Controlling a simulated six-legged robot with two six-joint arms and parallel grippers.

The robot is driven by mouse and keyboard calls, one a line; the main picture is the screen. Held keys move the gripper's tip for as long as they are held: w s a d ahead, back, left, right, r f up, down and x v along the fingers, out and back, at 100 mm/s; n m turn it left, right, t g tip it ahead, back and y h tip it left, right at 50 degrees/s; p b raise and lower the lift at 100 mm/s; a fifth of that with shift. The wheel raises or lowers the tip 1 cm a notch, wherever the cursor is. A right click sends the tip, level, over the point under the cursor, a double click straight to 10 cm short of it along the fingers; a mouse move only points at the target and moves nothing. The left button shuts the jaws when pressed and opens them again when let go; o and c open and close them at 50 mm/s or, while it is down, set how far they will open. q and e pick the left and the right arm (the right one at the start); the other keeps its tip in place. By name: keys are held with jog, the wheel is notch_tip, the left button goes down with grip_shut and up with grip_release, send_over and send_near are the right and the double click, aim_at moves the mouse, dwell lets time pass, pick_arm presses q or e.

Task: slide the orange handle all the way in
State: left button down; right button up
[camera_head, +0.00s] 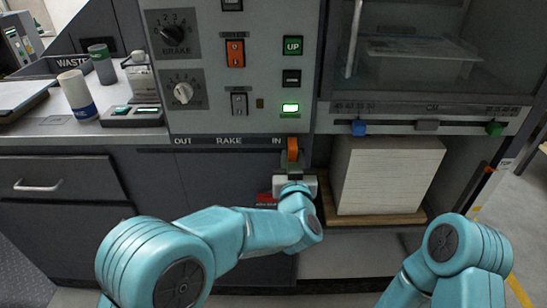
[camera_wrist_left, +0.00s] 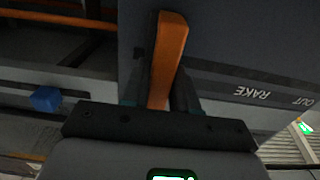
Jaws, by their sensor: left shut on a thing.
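The orange handle (camera_head: 292,147) stands out from the lower edge of the grey panel, at the right end of the RAKE strip (camera_head: 228,141), just right of the word IN. My left gripper (camera_head: 292,160) is at the handle from below and in front, shut on it. In the left wrist view the handle (camera_wrist_left: 168,55) rises between the dark fingers of my left gripper (camera_wrist_left: 160,98), which are partly hidden by the gripper body. My right gripper is out of view; only part of that arm shows at lower right.
A blue knob (camera_head: 358,127) and a green knob (camera_head: 494,128) sit on a rail to the right. Below them a paper stack (camera_head: 388,172) stands on a wooden board (camera_head: 375,218). Dials and switches cover the panel above the handle. A counter (camera_head: 60,130) holds cups at left.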

pick_arm(q)
jog(key=shift+d+r, duration=0.15)
jog(key=shift+d, duration=0.7)
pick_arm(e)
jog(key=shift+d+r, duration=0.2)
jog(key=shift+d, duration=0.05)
pick_arm(q)
jog(key=shift+s+d, duration=0.1)
